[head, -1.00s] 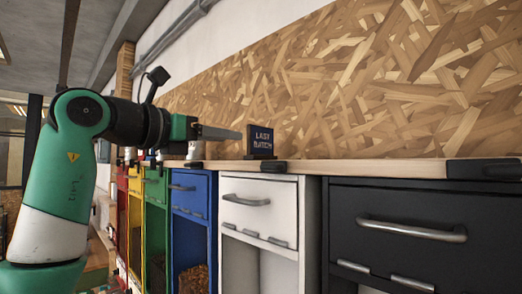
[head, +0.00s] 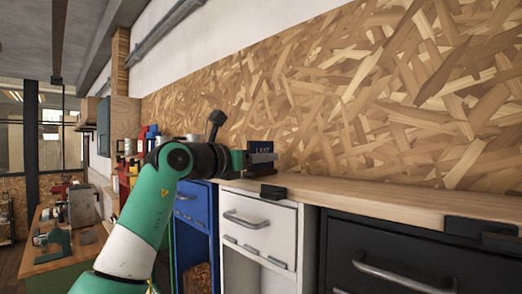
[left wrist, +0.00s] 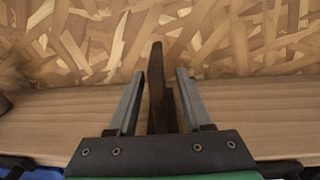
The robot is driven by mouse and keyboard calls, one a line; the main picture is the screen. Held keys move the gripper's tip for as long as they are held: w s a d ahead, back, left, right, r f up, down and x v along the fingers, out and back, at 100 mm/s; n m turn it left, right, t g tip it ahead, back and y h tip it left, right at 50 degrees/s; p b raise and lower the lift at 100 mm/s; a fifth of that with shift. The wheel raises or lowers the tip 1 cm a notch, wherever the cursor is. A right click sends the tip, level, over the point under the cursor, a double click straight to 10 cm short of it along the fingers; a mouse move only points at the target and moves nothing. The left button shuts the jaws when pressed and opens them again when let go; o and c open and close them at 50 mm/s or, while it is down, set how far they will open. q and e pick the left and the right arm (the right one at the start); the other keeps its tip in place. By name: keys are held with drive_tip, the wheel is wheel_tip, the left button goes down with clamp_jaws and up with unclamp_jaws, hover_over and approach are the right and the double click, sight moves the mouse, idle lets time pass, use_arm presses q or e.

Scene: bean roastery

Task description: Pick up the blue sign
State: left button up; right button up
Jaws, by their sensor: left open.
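The blue sign (head: 262,147) stands upright on the wooden shelf top above the white drawer in the head view. Its upper word, "LAST", shows, and its lower part is hidden behind my gripper. My left gripper (head: 260,158) is at the sign. In the left wrist view the sign (left wrist: 157,88) is seen edge-on as a thin dark upright slab. It stands between the two open fingers of my left gripper (left wrist: 158,75), with a gap on each side. My right gripper is not in view.
The wooden counter top (head: 370,200) runs along the chipboard wall (head: 400,100). A black clip (head: 272,191) sits on its front edge near the sign. The white drawer (head: 258,222) and black drawer (head: 400,260) are below. The counter right of the sign is clear.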

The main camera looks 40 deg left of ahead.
use_arm(q)
clamp_jaws()
idle(0.5)
